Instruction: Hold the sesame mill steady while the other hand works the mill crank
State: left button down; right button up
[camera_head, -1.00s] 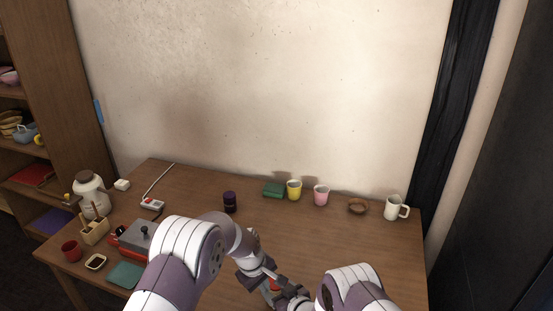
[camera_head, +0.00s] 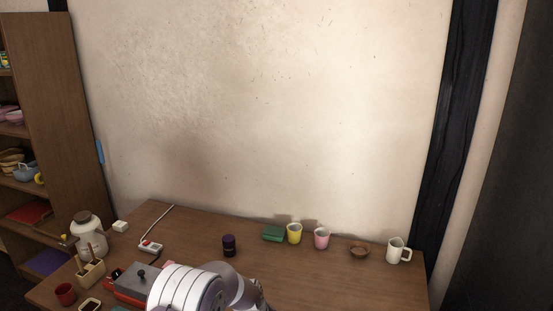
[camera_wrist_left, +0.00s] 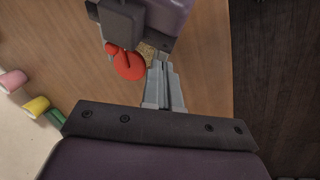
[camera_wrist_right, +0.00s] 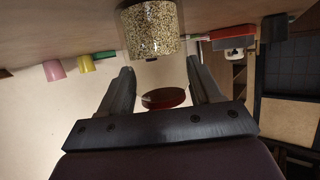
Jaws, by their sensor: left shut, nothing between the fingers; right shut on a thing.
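The sesame mill (camera_wrist_right: 152,30) shows in the right wrist view as a clear jar full of pale seeds, with a dark red disc (camera_wrist_right: 165,98) nearer the camera. My right gripper (camera_wrist_right: 158,64) is shut on the mill, its fingertips on either side of the jar. In the left wrist view the mill's red round part (camera_wrist_left: 129,66) shows below my right gripper, with a little of the seeds beside it. My left gripper (camera_wrist_left: 162,62) is shut and empty close beside this red part; I cannot tell if they touch. The head view shows neither gripper nor mill.
Along the table's back stand a dark jar (camera_head: 229,246), green block (camera_head: 273,233), yellow cup (camera_head: 294,233), pink cup (camera_head: 321,238), brown bowl (camera_head: 360,251) and white mug (camera_head: 397,251). A grey-and-red box (camera_head: 135,281) and large jar (camera_head: 90,238) stand left. The right side has free room.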

pick_arm(q)
jog(key=w+d+v, duration=0.1)
jog(key=v, duration=0.4)
jog(key=shift+s+r, duration=0.2)
jog(key=shift+r, duration=0.35)
jog(key=shift+a, duration=0.1)
pick_arm(e)
jog(key=o, duration=1.3)
